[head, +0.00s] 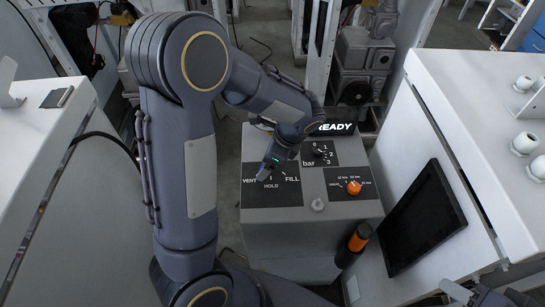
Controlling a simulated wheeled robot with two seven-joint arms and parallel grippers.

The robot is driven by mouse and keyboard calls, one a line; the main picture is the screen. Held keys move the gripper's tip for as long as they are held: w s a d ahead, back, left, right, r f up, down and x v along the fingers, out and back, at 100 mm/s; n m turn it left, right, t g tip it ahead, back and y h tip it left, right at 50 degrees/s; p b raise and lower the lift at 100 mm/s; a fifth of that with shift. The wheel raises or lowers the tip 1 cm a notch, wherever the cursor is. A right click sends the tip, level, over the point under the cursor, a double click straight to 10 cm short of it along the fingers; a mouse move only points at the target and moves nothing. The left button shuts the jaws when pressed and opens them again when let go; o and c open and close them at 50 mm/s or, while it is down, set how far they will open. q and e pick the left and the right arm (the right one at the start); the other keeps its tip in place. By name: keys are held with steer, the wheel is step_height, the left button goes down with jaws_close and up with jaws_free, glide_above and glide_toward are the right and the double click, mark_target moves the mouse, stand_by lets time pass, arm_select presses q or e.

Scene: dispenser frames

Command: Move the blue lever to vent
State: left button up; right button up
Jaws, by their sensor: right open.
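The grey dispenser (290,255) stands in the middle of the head view. Its dark lever plate (290,193) is marked VENT at left, HOLD at the bottom and FILL at right. My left arm reaches in from the left, and my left gripper (266,178) points down over this plate, near HOLD. The blue lever cannot be made out; the gripper and wrist cover the plate's middle, so its position and any contact are hidden. The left jaws are too small and dark to judge. My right gripper (488,296) is open at the lower right edge, partly cut off, away from the dispenser.
A bar dial (320,149), an orange knob (354,187) and a READY display (336,128) sit near the lever plate. An orange-and-black cylinder (355,242) is at the dispenser's right side. A dark screen (424,218) and white cabinets flank it.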

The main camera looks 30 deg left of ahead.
arm_select(q)
steer(key=shift+s+a+m+t, duration=0.1)
steer(key=shift+a+m+t, duration=0.3)
steer(key=shift+m, duration=0.6)
steer(key=shift+s+a+m+t, duration=0.1)
steer(key=shift+a+m+t, duration=0.25)
steer(key=shift+m, duration=0.65)
steer(key=shift+d, duration=0.1)
steer(key=o, duration=1.3)
steer(key=shift+c, duration=0.2)
steer(key=shift+r, duration=0.1)
steer(key=v, duration=0.7)
steer(key=shift+r, duration=0.35)
steer(key=shift+s, duration=0.15)
steer(key=s+d+r+n+t+h, duration=0.1)
steer(key=s+n+h, duration=0.3)
steer(key=s+n, duration=0.4)
steer(key=s+d+r+n+t+h, duration=0.2)
steer(key=s+r+n+t+h, duration=0.2)
steer(key=s+n, duration=0.4)
steer(key=n, duration=0.5)
steer(key=shift+s+n, duration=0.2)
steer(key=shift+n, duration=0.1)
